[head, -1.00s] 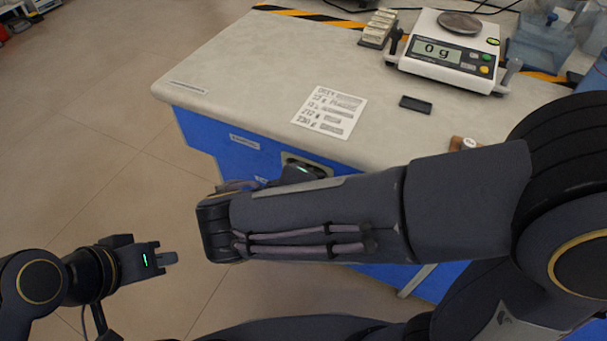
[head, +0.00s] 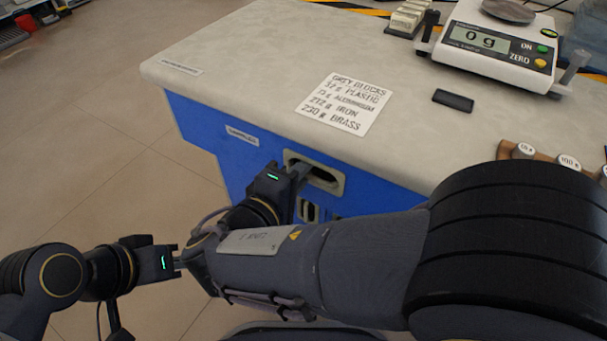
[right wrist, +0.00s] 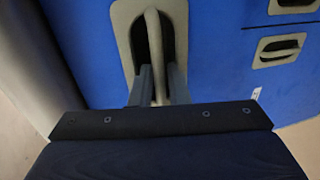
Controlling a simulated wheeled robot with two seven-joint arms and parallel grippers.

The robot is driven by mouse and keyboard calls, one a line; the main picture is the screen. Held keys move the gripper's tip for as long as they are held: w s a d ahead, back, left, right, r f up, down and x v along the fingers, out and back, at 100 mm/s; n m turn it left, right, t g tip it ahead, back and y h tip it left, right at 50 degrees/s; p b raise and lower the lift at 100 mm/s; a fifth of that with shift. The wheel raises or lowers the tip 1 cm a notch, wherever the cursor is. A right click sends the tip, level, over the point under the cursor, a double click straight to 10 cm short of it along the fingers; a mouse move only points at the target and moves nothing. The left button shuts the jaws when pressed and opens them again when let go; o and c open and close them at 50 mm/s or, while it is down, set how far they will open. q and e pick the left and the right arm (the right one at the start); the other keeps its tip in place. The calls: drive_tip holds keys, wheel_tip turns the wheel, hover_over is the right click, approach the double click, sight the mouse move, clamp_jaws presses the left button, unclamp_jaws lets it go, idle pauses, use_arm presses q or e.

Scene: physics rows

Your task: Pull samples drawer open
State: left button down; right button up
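The samples drawer is a blue front (head: 215,125) under the bench top, with a small label (head: 242,135) whose text is blurred. Its pale recessed handle (head: 332,178) shows near my right gripper (head: 300,172). In the right wrist view the handle's bar (right wrist: 154,40) passes between the two fingers of my right gripper (right wrist: 160,85), which sit close on either side of it, apparently shut on it. The drawer front looks flush with the cabinet. My left gripper (head: 178,264) is low at the left, away from the drawer; its fingers are partly hidden by my right arm.
On the bench top (head: 240,60) lie a printed card (head: 345,103), a small black block (head: 453,100) and a scale (head: 492,45) reading 0 g. Round weights (head: 568,161) stand at the right. Other handles (right wrist: 280,48) show beside the drawer.

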drive_tip(key=shift+w+d, duration=0.15)
drive_tip(key=shift+w, duration=0.1)
use_arm(q)
drive_tip(key=shift+f, duration=0.1)
use_arm(e)
clamp_jaws()
drive_tip(key=shift+s, duration=0.1)
